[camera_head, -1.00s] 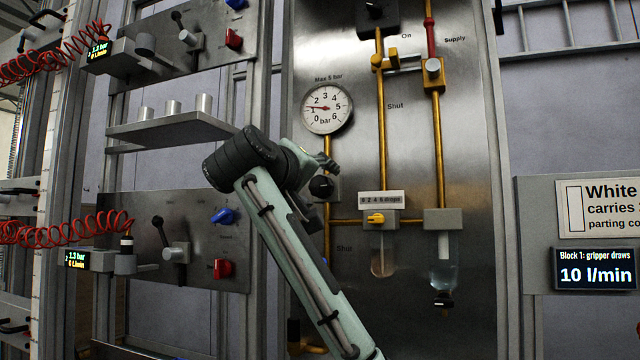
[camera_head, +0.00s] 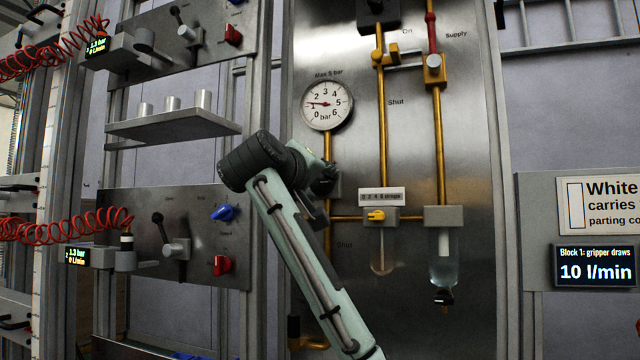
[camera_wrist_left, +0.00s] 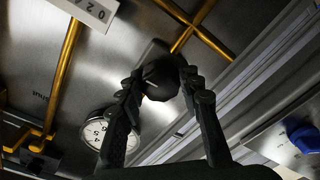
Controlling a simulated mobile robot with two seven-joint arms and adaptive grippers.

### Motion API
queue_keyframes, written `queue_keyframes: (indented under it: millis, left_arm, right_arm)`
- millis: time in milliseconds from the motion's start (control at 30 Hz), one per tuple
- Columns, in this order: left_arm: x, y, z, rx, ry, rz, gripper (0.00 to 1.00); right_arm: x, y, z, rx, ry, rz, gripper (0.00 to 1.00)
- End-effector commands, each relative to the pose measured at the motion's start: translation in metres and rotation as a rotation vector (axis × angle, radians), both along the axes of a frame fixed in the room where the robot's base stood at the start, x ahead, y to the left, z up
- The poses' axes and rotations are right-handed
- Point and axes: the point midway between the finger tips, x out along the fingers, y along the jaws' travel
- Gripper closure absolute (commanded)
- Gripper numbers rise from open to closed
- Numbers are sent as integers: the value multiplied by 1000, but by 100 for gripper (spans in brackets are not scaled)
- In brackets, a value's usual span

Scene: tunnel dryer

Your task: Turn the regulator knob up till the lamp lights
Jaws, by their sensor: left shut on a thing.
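The regulator knob (camera_wrist_left: 161,78) is round and black; in the left wrist view it sits between my two fingers. My left gripper (camera_wrist_left: 160,76) is shut on it. In the head view my left gripper (camera_head: 322,182) is at the knob below the pressure gauge, and my wrist and fingers mostly hide the knob there. The round white pressure gauge (camera_head: 326,104) has its red needle pointing left, between 1 and 2 bar. The gauge also shows in the left wrist view (camera_wrist_left: 108,128), partly behind a finger. I cannot make out a lit lamp. My right gripper is not in view.
Yellow pipes (camera_head: 383,140) run over the steel panel beside my arm. A lubricator with a yellow knob (camera_head: 376,216) and a clear bowl (camera_head: 443,255) are right of the gripper. A shelf with metal cups (camera_head: 174,125) and a valve panel (camera_head: 190,270) are to the left.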

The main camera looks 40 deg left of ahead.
Motion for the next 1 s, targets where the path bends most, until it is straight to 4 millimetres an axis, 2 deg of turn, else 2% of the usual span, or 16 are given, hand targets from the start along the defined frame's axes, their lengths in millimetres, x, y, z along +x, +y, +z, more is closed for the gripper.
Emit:
queue_keyframes:
  millis: [100, 233, 333, 500, 533, 700, 1000]
  left_arm:
    - [0, 2, -2, 109, 27, 4, 94]
    - [0, 1, -1, 217, 52, 4, 94]
    - [0, 0, 0, 234, 56, 2, 94]
    - [0, 0, 0, 232, 55, 0, 94]
    - [0, 0, 0, 232, 55, 0, 64]
    - [0, 0, 0, 231, 55, 0, 44]
    - [-2, 0, 0, 231, 55, 0, 44]
  right_arm:
    - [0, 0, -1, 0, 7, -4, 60]
    - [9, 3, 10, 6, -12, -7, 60]
    - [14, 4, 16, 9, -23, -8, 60]
    - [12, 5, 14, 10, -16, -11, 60]
    - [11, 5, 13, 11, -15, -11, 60]
    - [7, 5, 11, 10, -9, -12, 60]
    - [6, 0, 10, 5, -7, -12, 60]
